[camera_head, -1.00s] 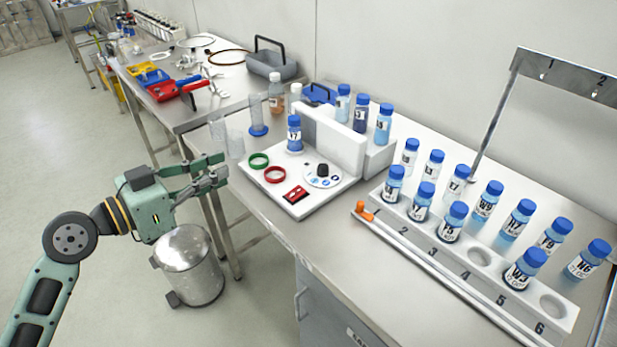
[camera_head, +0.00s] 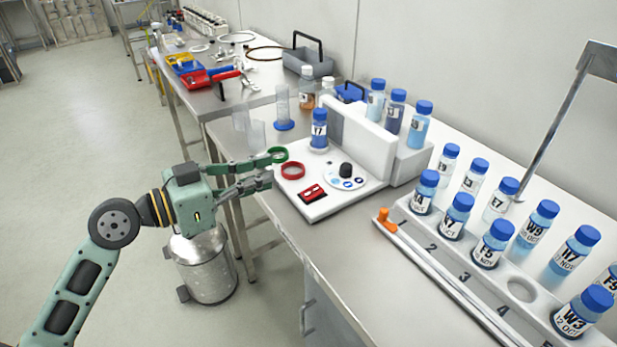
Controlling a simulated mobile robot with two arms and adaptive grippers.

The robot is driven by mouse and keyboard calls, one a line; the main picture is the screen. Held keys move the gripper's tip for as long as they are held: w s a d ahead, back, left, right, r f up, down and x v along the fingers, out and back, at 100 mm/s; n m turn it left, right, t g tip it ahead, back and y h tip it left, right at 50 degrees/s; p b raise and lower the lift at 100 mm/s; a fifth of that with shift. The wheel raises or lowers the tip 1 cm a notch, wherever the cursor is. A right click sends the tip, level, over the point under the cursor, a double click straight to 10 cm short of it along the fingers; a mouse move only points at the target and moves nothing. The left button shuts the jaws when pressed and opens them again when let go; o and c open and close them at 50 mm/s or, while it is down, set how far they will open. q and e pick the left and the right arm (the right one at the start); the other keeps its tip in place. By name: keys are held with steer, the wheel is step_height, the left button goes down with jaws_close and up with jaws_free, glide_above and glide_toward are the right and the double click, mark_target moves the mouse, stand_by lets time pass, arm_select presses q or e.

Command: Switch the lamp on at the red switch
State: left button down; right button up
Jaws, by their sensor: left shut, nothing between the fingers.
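The red switch (camera_head: 312,193) is a small red rocker in a dark frame at the near corner of a white instrument panel (camera_head: 318,211) on the bench. My left gripper (camera_head: 268,169) is shut and empty. It appears at the panel's left edge, left of and a little above the switch in the picture, apart from it. A green ring (camera_head: 278,154) and a red ring (camera_head: 293,170) are by its fingertips; I cannot tell whether they touch. A black knob (camera_head: 345,170) is right of the switch. No lit lamp can be made out. My right gripper is out of view.
A blue-capped bottle (camera_head: 319,131) stands on the panel before a white upright block (camera_head: 362,142). A rack (camera_head: 437,262) with several bottles and an orange piece (camera_head: 384,217) are to the right. Glass cylinders stand behind. A metal bin (camera_head: 203,266) is below the gripper.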

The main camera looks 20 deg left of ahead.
arm_select(q)
steer(key=p, duration=0.4)
glide_above(309, 194)
steer(key=shift+s+f, duration=0.1)
steer(key=shift+f, duration=0.25)
step_height(309, 194, down, 3)
steer(key=shift+f, duration=0.6)
